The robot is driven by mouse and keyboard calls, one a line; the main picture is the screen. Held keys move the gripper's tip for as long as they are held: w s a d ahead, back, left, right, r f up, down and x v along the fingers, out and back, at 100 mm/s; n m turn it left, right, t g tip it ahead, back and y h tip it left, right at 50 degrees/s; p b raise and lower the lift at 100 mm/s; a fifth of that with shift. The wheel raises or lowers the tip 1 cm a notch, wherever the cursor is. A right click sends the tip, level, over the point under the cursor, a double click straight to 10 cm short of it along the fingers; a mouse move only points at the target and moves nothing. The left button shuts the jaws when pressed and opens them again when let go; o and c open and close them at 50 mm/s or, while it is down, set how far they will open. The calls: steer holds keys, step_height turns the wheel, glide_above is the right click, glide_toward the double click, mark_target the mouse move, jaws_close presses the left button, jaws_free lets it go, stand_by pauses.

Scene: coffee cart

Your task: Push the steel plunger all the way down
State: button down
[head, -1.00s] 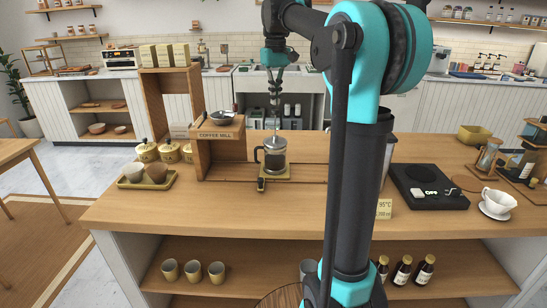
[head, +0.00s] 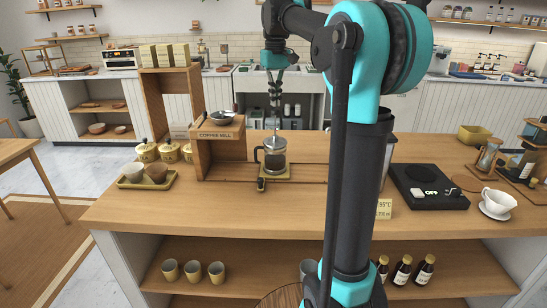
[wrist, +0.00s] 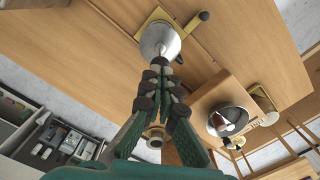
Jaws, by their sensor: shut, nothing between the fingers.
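The lid also shows in the wrist view (wrist: 151,40). The thin steel plunger rod (head: 275,130) rises from the lid. My gripper (head: 275,116) points down, directly above the press. In the wrist view my gripper (wrist: 163,66) is shut with nothing held, its fingertips at the top of the plunger. They hide the knob, so I cannot tell whether they touch it.
The wooden coffee mill stand (head: 219,150) is close to the left of the press. A black scale (head: 428,186) and a white cup on a saucer (head: 498,202) are to the right. The counter in front of the press is clear.

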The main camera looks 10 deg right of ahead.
mark_target(275, 114)
steer(key=shift+f, duration=4.35)
stand_by(0.5)
steer(key=shift+r, duration=4.05)
